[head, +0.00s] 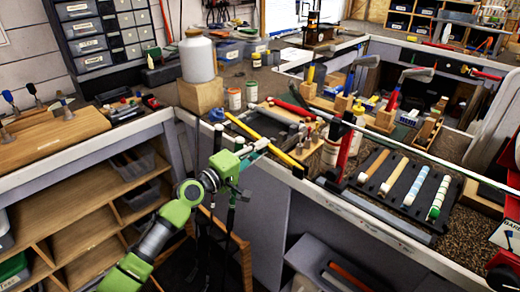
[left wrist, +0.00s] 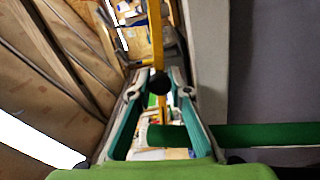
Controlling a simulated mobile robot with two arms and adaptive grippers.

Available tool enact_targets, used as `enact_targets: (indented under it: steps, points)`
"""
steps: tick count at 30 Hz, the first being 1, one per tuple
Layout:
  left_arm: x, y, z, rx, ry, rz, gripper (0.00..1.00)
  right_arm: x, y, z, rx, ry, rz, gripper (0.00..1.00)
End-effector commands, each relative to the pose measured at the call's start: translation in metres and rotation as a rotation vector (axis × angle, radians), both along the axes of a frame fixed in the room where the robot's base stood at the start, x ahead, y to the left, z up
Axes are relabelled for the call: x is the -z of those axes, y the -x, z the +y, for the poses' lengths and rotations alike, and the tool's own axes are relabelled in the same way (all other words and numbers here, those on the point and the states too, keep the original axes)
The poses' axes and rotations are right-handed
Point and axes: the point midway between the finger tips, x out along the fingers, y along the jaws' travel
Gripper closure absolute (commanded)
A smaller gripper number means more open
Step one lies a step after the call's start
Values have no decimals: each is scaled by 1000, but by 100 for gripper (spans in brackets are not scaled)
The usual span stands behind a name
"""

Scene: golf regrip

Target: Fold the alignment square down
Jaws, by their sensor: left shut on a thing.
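My left gripper (head: 266,146) reaches over the front edge of the bench, at the near side of the yellow bar (head: 276,150). In the left wrist view its teal fingers (left wrist: 160,84) are closed in on a small black knob (left wrist: 158,82). A yellow bar (left wrist: 156,40) runs away behind the knob. A dark green bar (left wrist: 265,135) crosses behind the right finger. I cannot make out for certain which part is the alignment square; the fingers cover much of this spot. My right gripper is not in view.
A rack of pale grips (head: 397,178) lies on the bench to the right. A white bottle on a wooden block (head: 200,95) stands at the back left. Pots (head: 234,98) and several clubs crowd the middle. Open shelves (head: 100,235) are below left.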

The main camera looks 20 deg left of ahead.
Motion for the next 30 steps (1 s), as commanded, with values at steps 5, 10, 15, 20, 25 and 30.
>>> enact_targets:
  steps: [5, 10, 15, 20, 25, 30]
  points:
    - [1, 0, 0, 0, 0, 1, 100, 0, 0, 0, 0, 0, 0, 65]
    - [0, 0, 0, 0, -1, 1, 66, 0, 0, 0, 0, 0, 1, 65]
    - [0, 0, 0, 0, -1, 1, 66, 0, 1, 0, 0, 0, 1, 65]
    - [0, 1, 0, 0, -1, 0, 66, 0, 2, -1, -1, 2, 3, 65]
    - [1, 13, 5, -1, -2, 1, 66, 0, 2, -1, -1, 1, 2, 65]
    - [3, 43, 16, 0, -4, 4, 66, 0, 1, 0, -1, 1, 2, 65]
